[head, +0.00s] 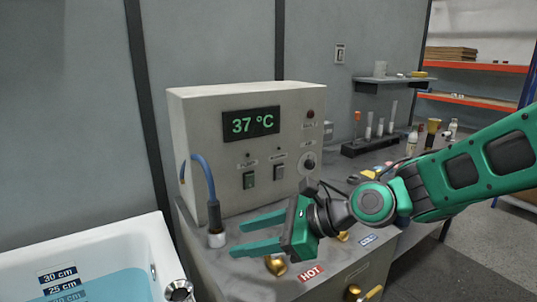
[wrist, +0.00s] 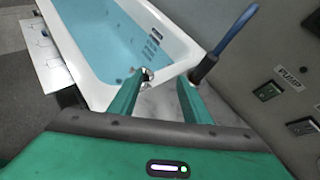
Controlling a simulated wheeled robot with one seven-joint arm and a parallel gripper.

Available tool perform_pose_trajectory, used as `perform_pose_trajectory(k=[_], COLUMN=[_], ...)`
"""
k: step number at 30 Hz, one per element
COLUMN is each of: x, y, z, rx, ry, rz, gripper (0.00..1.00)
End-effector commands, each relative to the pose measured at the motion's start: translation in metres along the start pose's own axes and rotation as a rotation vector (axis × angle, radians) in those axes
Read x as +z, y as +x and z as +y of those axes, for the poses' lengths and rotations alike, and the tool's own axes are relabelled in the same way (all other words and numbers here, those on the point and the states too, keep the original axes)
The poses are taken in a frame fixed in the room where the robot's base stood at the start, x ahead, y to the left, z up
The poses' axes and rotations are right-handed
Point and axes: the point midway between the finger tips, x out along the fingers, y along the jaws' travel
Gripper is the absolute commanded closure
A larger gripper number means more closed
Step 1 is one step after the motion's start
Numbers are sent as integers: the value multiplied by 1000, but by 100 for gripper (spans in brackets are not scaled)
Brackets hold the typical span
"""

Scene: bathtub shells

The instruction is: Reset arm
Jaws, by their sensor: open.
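My gripper (head: 262,235) is open and empty, its green fingers pointing left over the metal counter in the head view. In the wrist view my gripper (wrist: 158,98) shows its two fingers spread apart with nothing between them. My green arm comes in from the right in the head view. A blue hose (head: 204,175) with a metal base stands on the counter just beyond the fingertips; it also shows in the wrist view (wrist: 232,35), close to the right finger.
A control box (head: 210,120) reading 37 °C stands behind my gripper. A white bathtub (head: 130,245) with blue water is at the left. Brass knobs (head: 276,265) and a HOT label (head: 311,273) are below my gripper. A tube rack (head: 370,142) and bottles stand at the back right.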

Motion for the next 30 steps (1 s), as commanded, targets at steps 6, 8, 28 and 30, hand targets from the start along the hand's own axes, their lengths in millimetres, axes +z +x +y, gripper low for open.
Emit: perform_pose_trajectory(k=[6,8,28,30], x=[-34,-46,-243,-255], y=[-22,-31,-282,-310], z=[-13,-18,-3,15], rx=[-30,-36,384,471], ry=[-184,-239,-912,-939], rz=[125,169,874,896], gripper=[56,56,56,56])
